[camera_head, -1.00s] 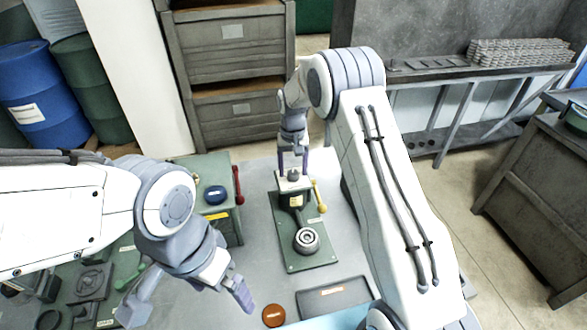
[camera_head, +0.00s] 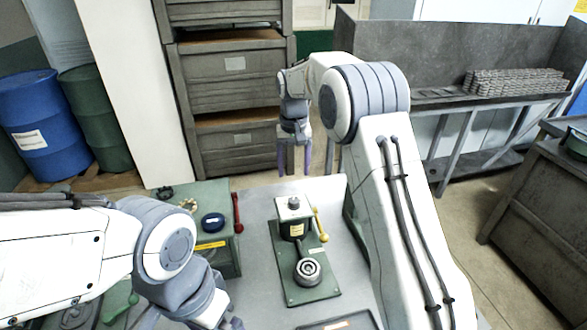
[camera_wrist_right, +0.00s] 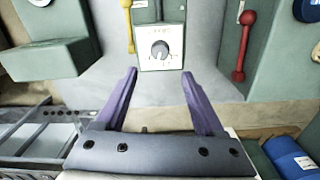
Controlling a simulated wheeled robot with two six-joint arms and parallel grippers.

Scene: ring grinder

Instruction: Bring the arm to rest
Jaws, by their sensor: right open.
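My right gripper (camera_head: 294,172) is open and empty, its purple fingers pointing down above and behind the small machine with a white-topped block (camera_head: 294,205). In the right wrist view, the open fingers (camera_wrist_right: 159,74) show on either side of that block's grey knob (camera_wrist_right: 160,48), apart from it. The block stands on a green base plate (camera_head: 290,293) with a round metal ring fixture (camera_head: 308,271) and a yellow lever (camera_head: 321,224). My left gripper (camera_head: 228,322) is at the bottom edge of the head view, mostly cut off, so its opening is hidden.
A green machine (camera_head: 222,258) with a blue knob (camera_head: 213,222) and a red lever (camera_head: 238,212) stands left of the base plate. Drawers (camera_head: 233,100) are behind; a bench (camera_head: 440,103) with stacked parts stands back right. The grey table (camera_head: 258,300) has bare room between the machines.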

